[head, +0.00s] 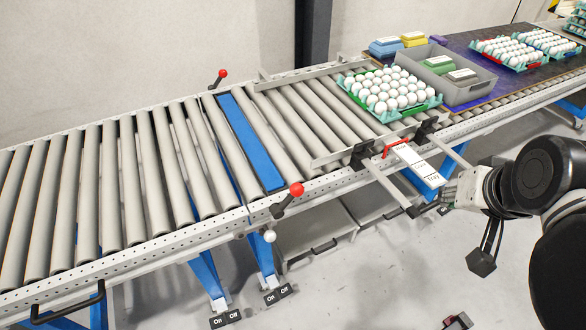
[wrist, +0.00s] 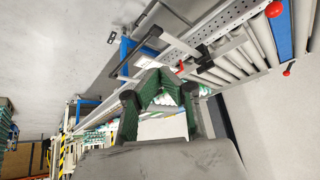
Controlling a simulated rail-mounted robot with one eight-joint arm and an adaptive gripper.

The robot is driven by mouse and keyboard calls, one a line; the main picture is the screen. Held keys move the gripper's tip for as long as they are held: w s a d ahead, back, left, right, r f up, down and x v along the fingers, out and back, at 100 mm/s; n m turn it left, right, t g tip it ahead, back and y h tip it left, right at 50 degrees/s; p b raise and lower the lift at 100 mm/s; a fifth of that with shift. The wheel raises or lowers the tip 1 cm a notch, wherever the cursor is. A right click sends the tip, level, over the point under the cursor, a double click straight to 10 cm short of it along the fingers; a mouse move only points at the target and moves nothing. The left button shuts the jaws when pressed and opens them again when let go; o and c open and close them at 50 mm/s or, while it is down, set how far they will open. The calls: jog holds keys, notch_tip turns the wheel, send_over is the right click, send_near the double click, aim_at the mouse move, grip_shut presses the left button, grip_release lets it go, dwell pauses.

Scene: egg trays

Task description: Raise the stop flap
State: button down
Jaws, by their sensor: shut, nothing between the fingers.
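The blue flap (head: 250,140) lies flat between the rollers, across the conveyor, level with them as far as I can tell. A lever with a red ball (head: 296,189) stands at its near end, and another red-ball lever (head: 222,73) is at its far end. The wrist view shows the blue flap (wrist: 279,34) at the upper right, with a red ball (wrist: 274,10) near it. My gripper (head: 448,197) is at the right, in front of the conveyor's near side and well away from the flap. Its green-padded fingers (wrist: 162,78) are shut and empty.
A teal tray of white eggs (head: 431,102) sits on the rollers right of the flap. A red handle (head: 397,146) and white labelled plates (head: 418,163) are on the near rail. A grey bin (head: 474,93) stands farther right. The rollers left of the flap are clear.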

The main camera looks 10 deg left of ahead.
jog(key=w+a+m+g+y, duration=0.1)
jog(key=w+a+m+g, duration=0.1)
jog(key=w+a, duration=0.35)
jog(key=m+g+y, duration=0.3)
jog(key=g, duration=0.3)
send_over(310, 187)
jog(key=w+d, duration=0.1)
jog(key=d, duration=0.3)
notch_tip(310, 187, down, 11)
jog(key=shift+w+f, duration=0.15)
jog(key=shift+f, duration=0.05)
jog(key=b+x, duration=0.1)
jog(key=x, duration=0.8)
jog(key=shift+a+f+b, duration=0.1)
jog(key=shift+f+b, duration=0.15)
jog(key=shift+b, duration=0.1)
jog(key=shift+a+f, duration=0.2)
jog(key=s+r, duration=0.2)
jog(key=s, duration=0.1)
jog(key=shift+a+r, duration=0.1)
jog(key=shift+a, duration=0.3)
